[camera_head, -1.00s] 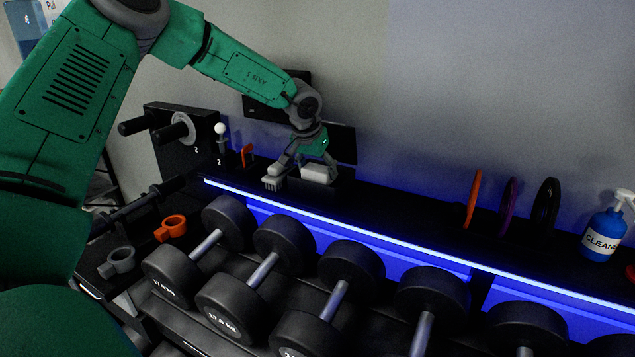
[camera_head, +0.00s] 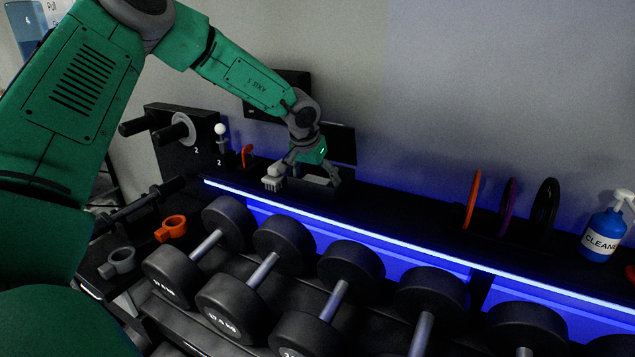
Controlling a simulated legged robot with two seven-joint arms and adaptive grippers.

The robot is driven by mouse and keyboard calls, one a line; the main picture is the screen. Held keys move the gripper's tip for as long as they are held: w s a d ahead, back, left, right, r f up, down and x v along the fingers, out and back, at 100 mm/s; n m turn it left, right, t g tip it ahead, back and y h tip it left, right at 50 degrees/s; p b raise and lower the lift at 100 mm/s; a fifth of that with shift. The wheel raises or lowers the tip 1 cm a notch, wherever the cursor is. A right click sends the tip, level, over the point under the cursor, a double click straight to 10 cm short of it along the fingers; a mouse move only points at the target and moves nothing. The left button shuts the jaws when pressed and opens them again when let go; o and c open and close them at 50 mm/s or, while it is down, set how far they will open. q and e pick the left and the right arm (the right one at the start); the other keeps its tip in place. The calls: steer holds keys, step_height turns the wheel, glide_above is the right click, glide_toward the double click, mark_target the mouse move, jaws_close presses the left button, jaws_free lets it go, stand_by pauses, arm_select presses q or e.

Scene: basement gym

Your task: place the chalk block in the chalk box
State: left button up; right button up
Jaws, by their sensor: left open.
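My left gripper (camera_head: 308,172) is open at the back shelf, pointing down with its fingers spread over a small dark box (camera_head: 318,182), which looks like the chalk box. The box has a thin pale rim and a dark inside. No white chalk block shows clearly now; the box wall or the gripper may hide it, and I cannot tell whether it lies inside. A small pale ribbed piece (camera_head: 272,184) shows by the left finger; I cannot tell whether it is a fingertip or a separate brush. My right gripper is out of view.
A rack of dumbbells (camera_head: 286,245) stands in front of the shelf. Orange, purple and black rings (camera_head: 508,208) and a blue cleaner bottle (camera_head: 604,232) stand on the shelf at right. The shelf between the box and rings is clear. Collars (camera_head: 171,228) lie at left.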

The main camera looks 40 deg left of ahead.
arm_select(q)
steer(key=a+v, duration=0.1)
steer(key=v, duration=0.9)
steer(key=shift+s+d, duration=0.15)
steer(key=shift+d, duration=0.15)
steer(key=shift+d, duration=0.1)
